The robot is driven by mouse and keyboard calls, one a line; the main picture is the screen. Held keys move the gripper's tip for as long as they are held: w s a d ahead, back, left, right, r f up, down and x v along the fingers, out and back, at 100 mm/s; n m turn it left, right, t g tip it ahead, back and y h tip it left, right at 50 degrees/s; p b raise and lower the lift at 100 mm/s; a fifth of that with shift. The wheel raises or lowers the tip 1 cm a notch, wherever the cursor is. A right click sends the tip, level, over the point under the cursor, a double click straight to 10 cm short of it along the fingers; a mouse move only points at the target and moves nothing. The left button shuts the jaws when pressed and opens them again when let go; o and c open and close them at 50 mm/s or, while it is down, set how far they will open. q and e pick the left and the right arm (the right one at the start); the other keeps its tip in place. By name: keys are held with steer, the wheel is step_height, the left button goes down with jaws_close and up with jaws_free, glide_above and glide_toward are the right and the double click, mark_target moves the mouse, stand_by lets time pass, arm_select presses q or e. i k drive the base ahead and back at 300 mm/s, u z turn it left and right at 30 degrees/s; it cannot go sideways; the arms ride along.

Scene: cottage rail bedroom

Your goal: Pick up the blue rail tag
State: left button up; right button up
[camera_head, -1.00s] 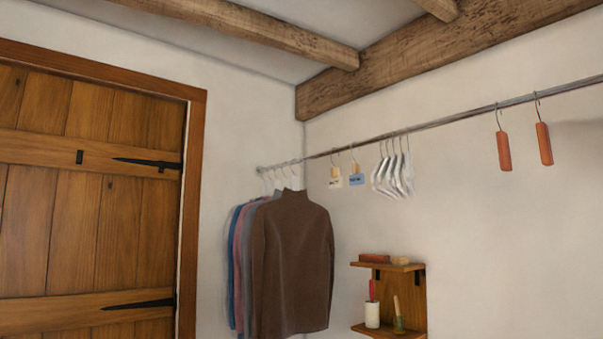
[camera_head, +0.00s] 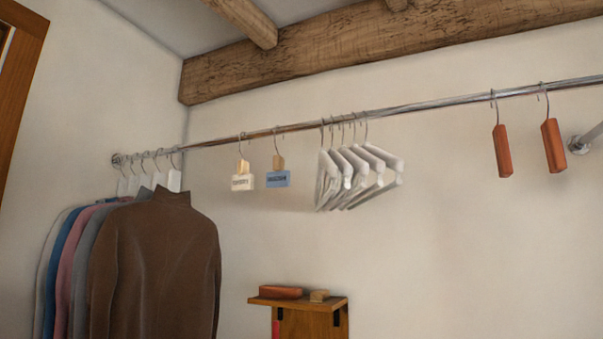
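The blue rail tag (camera_head: 278,179) hangs by a hook from the metal rail (camera_head: 440,103), with a small wooden piece above its blue plate. A white tag (camera_head: 242,181) of the same kind hangs just to its left, close but apart. Both plates carry dark lettering too small to read surely. Neither of my grippers shows in the head view.
Several sweaters (camera_head: 155,260) hang at the rail's left end. Several empty white hangers (camera_head: 355,175) hang right of the blue tag. Two red-brown blocks (camera_head: 502,150) hang farther right. A wooden wall shelf (camera_head: 310,318) stands below the tags. Wall between tags and shelf is clear.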

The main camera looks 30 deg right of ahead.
mark_target(280, 178)
steer(key=z, duration=0.9)
steer(key=i, duration=0.85)
steer(key=z, duration=0.9)
